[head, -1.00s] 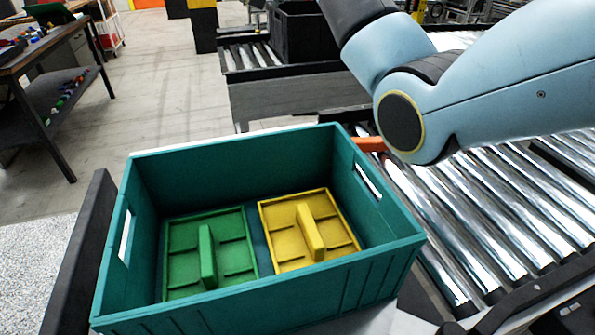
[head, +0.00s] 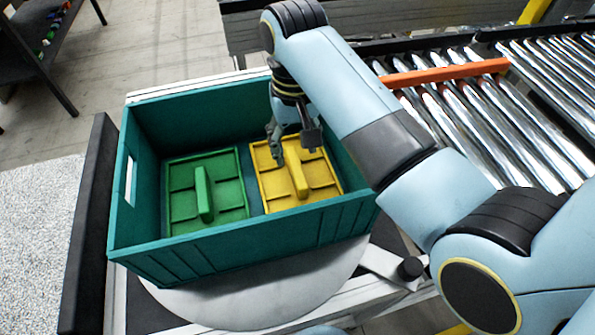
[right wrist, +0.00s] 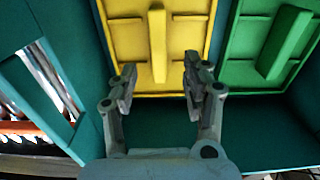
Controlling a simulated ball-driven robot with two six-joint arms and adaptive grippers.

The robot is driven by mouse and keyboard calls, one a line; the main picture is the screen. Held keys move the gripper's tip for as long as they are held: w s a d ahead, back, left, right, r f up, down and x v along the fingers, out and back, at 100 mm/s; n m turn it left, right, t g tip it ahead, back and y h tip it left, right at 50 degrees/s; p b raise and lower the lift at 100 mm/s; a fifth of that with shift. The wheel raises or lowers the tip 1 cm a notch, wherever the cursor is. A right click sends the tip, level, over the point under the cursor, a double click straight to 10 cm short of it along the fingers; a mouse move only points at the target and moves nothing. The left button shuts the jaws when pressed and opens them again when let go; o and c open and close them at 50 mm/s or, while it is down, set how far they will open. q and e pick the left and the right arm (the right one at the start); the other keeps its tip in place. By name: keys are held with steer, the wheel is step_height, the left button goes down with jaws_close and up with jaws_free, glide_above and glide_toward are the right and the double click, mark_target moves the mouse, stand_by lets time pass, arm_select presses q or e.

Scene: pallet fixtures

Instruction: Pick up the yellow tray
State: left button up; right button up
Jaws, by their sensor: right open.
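The yellow tray (head: 318,178) lies flat in the right half of the teal crate (head: 165,263), with an upright handle bar along its middle. It also shows in the right wrist view (right wrist: 186,50). My right gripper (head: 295,158) is open and empty, reaching down into the crate over the tray's far part. In the right wrist view the gripper (right wrist: 158,90) has its two fingers spread, with the near end of the yellow handle (right wrist: 157,45) between and beyond them. I cannot tell the exact height above the tray. My left gripper is not in view.
A green tray (head: 230,196) with a similar handle lies beside the yellow one, on the left. The crate's walls stand close around both trays. A roller conveyor (head: 540,130) with an orange bar (head: 445,74) runs to the right. A dark table (head: 30,60) stands far left.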

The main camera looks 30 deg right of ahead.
mark_target(296, 166)
step_height(296, 166, down, 6)
steer(key=shift+w+d+f+p, duration=0.1)
steer(key=shift+d+p, duration=0.05)
steer(key=shift+p, duration=0.45)
jaws_close()
